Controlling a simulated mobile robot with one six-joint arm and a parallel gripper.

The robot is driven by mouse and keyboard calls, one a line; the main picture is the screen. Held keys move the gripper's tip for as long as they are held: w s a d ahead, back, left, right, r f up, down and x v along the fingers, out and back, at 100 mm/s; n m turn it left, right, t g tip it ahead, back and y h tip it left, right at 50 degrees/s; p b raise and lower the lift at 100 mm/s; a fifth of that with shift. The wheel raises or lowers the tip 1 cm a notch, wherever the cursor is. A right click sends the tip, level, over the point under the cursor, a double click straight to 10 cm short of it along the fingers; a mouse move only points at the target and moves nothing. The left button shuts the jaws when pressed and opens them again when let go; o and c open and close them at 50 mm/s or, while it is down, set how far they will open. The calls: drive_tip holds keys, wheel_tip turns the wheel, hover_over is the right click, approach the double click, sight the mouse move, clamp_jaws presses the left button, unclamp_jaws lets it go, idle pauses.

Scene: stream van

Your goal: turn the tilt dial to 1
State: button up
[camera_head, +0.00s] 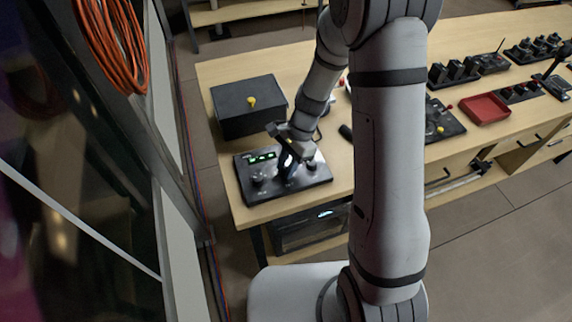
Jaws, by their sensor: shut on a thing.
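A dark control panel (318,176) lies flat on the near left corner of the wooden desk. It has green lit displays (262,157) and a dark knob (258,178) on its left part. My gripper (287,168) reaches down onto the middle of the panel, to the right of that knob. It is shut on a control there, which the fingers hide. I cannot read any labels or numbers, so I cannot tell which control is the tilt dial or where it points.
A black box (245,110) with a yellow knob stands behind the panel. A red tray (484,108) and another panel (442,124) lie to the right. Orange cable (115,45) hangs at the upper left by the wall. Bare desk (215,72) shows at the far left.

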drive_tip(key=n+h, duration=0.1)
drive_tip(key=n, duration=0.2)
drive_tip(key=n+g+h+b, duration=0.1)
drive_tip(key=n, duration=0.2)
drive_tip(key=shift+w+a+n+g, duration=0.1)
drive_tip(key=shift+a+n+g, duration=0.1)
drive_tip(key=shift+n+g, duration=0.1)
drive_tip(key=n+h+b, duration=0.1)
drive_tip(key=n+h, duration=0.1)
drive_tip(key=n, duration=0.3)
drive_tip(key=shift+a+n, duration=0.1)
drive_tip(key=shift+n, duration=0.2)
drive_tip(key=o, duration=1)
drive_tip(key=b+v, duration=0.1)
drive_tip(key=v, duration=0.6)
drive_tip(key=shift+w+a+r, duration=0.2)
drive_tip(key=shift+r, duration=0.15)
drive_tip(key=shift+r, duration=0.1)
